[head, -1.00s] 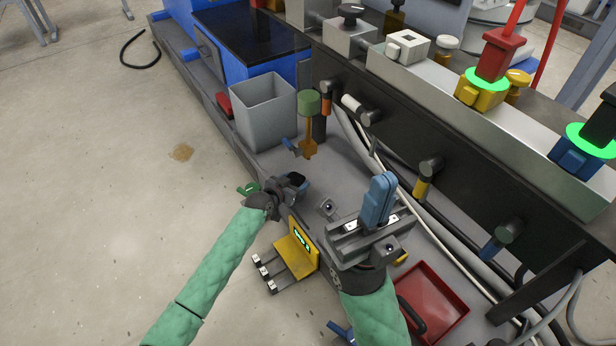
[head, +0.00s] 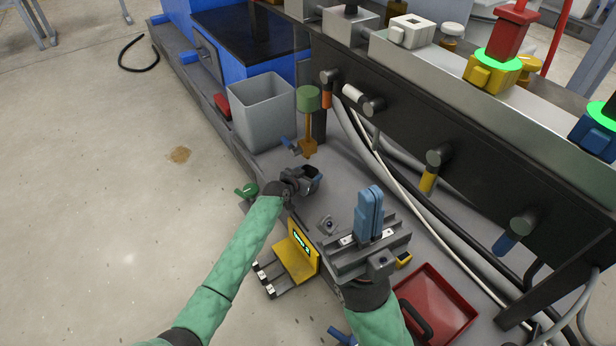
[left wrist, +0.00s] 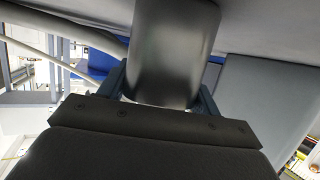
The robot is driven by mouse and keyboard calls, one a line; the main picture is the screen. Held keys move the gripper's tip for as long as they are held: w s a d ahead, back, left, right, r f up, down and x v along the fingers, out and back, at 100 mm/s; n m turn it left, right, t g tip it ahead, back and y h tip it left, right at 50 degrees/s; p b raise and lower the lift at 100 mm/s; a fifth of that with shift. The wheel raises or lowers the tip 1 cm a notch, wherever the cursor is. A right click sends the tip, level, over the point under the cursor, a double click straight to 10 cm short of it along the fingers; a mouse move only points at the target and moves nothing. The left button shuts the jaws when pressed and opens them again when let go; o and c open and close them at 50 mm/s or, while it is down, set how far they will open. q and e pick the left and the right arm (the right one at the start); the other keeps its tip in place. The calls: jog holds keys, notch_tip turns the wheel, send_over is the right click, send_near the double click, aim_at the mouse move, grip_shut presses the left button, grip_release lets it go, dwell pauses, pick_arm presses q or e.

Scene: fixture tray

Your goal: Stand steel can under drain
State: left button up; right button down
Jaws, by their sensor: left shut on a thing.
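My left gripper (head: 307,182) is shut on the steel can (left wrist: 172,50), a grey cylinder between its blue fingers in the left wrist view. In the head view the can (head: 311,172) is small and dark, partly hidden by the gripper, over the grey floor tray. Several pipe outlets stick out of the dark panel, with orange (head: 327,96), white (head: 354,93), yellow (head: 428,180) and blue (head: 505,242) ends. I cannot tell which is the drain. The can is left of and below the white one in the picture. My right gripper (head: 370,195) points up, its blue fingers together, nothing visible between them.
A grey bin (head: 262,110) and a green-topped orange post (head: 308,120) stand beyond the can. A yellow stand (head: 297,262) and a red tray (head: 450,310) lie nearer. White and black hoses run below the panel. Bare tray floor shows right of the can.

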pick_arm(q)
jog(key=shift+r, duration=0.15)
jog(key=o, duration=1)
